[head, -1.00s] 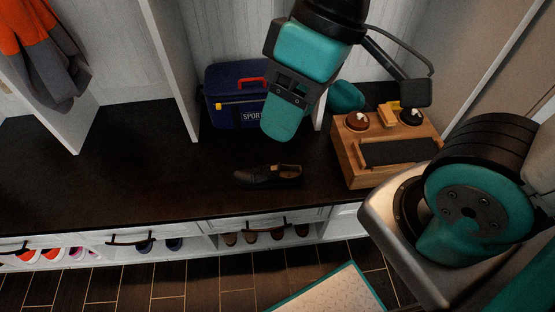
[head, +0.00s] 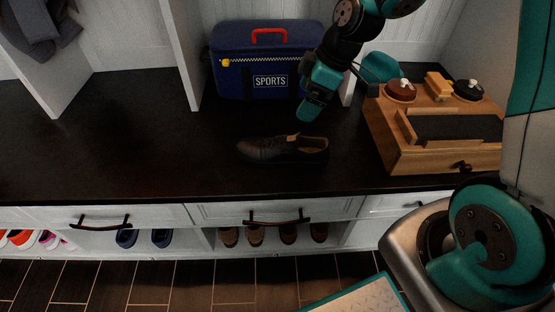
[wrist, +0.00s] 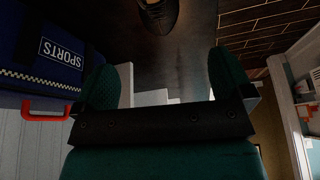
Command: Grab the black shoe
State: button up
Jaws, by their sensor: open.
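The black shoe (head: 284,150) lies on the dark bench top, in the middle of the head view, with its sole down and its length running left to right. Part of it shows at the top edge of the wrist view (wrist: 158,14). My gripper (head: 308,112) is above and behind the shoe, in front of the sports bag, apart from the shoe. In the wrist view my gripper (wrist: 168,88) has its two green fingers spread, with nothing between them.
A blue sports bag (head: 265,80) stands behind the shoe. A wooden shoe-care box (head: 440,153) with brushes and tins stands at the right. White dividers (head: 180,55) rise at the back. Bench left of the shoe is clear. Drawers and shoe cubbies are below.

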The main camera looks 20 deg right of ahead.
jog(key=b, duration=0.3)
send_near(280, 140)
jog(key=x, duration=0.4)
jog(key=shift+s+a+f, duration=0.15)
jog(key=shift+a+f, duration=0.1)
jog(key=shift+f, duration=0.1)
jog(key=shift+w+b+x, duration=0.15)
jog(key=shift+b+x, duration=0.4)
jog(key=shift+x, duration=1)
jog(key=shift+w+b+x, duration=0.15)
jog(key=shift+b+x, duration=0.4)
jog(key=shift+x, duration=1)
jog(key=shift+d, duration=0.2)
jog(key=shift+r, duration=0.1)
jog(key=shift+c, duration=0.2)
jog(key=c, duration=1.1)
